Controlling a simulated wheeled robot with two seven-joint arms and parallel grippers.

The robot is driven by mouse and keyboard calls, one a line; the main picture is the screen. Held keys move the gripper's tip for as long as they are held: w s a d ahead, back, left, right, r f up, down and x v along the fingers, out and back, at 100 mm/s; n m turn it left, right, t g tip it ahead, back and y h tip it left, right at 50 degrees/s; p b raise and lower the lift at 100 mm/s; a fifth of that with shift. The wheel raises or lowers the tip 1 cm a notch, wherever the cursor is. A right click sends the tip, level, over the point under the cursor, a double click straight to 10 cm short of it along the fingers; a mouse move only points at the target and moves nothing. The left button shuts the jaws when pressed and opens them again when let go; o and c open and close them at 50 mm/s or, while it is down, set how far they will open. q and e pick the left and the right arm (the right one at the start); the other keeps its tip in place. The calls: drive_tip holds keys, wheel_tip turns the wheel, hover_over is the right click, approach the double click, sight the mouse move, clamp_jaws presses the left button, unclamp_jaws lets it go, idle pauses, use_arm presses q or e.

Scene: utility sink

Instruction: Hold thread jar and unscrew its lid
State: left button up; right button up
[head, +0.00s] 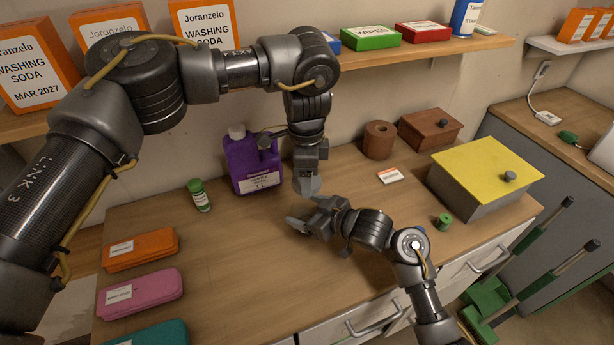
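A small jar with a green screw lid (196,186) and a white label (202,202) stands upright on the wooden counter, left of the purple bottle. Its lid is on; I cannot read its label, so I cannot be sure it is the thread jar. My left gripper (307,186) points down over the counter, right of the purple bottle and well apart from the jar. My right gripper (298,224) is low over the counter, just in front of the left one, pointing left. Neither visibly holds anything. The finger gaps are too small to judge.
A purple bottle (248,164) stands between the jar and my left gripper. Orange (141,249), pink (140,293) and teal (152,335) cases lie front left. A yellow-lidded box (486,172), green spool (443,221) and brown roll (379,141) sit right. The counter's middle is clear.

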drive_tip(key=shift+o, duration=1)
drive_tip(key=shift+r, duration=0.1)
drive_tip(key=p+v, duration=0.1)
drive_tip(key=v, duration=1.1)
